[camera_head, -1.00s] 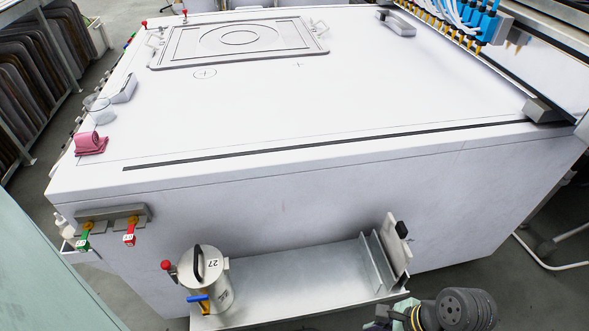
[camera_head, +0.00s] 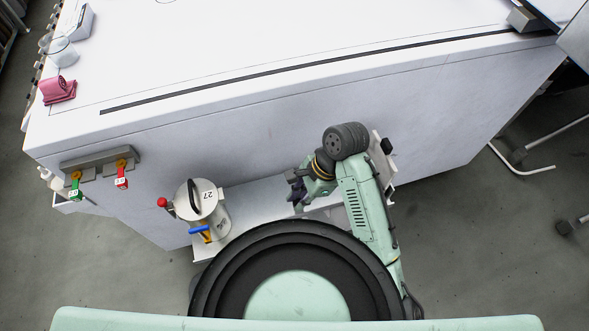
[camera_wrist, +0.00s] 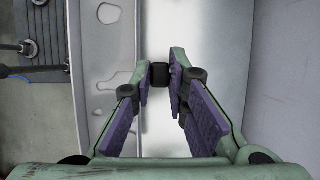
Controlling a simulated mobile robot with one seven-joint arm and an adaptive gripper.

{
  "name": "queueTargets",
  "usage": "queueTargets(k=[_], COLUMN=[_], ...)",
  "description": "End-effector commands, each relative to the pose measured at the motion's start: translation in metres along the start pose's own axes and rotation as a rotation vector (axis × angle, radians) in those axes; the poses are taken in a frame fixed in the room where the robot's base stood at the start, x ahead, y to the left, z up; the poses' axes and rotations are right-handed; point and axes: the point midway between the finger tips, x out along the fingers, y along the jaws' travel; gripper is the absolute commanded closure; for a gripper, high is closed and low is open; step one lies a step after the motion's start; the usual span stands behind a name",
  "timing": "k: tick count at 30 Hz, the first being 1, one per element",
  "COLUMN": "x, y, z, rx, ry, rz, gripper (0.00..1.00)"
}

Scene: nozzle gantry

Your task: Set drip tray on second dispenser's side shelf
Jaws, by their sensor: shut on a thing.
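My gripper (camera_head: 297,188) is low over the metal side shelf (camera_head: 245,190) in the head view, right of the canister. In the wrist view its fingers (camera_wrist: 160,78) are shut on a small black block (camera_wrist: 160,70). I cannot tell whether the block belongs to the drip tray. The brushed metal (camera_wrist: 185,25) runs below the fingers. A pale panel with holes (camera_wrist: 106,60) lies left of them. In the head view, a pale upright plate (camera_head: 378,152) with a black knob stands at the shelf's right end, partly behind my arm.
A metal canister marked 27 (camera_head: 202,207) with a blue lever and red knob stands at the shelf's left. The large white table (camera_head: 250,110) rises behind the shelf. Red and green tagged valves (camera_head: 121,172) hang at its left.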

Motion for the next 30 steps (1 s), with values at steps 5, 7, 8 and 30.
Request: queueTargets(k=[5,7,8,30], x=[-0.003,-0.002,-0.002,0.028], y=[-0.037,-0.050,-0.054,-0.093], z=[-0.008,-0.012,-0.014,-0.042], rx=[-0.002,-0.002,-0.002,0.004], ry=[-0.002,-0.002,-0.002,-0.002], rz=[0.002,0.003,0.003,0.000], gripper=[1.00,1.00,1.00,1.00])
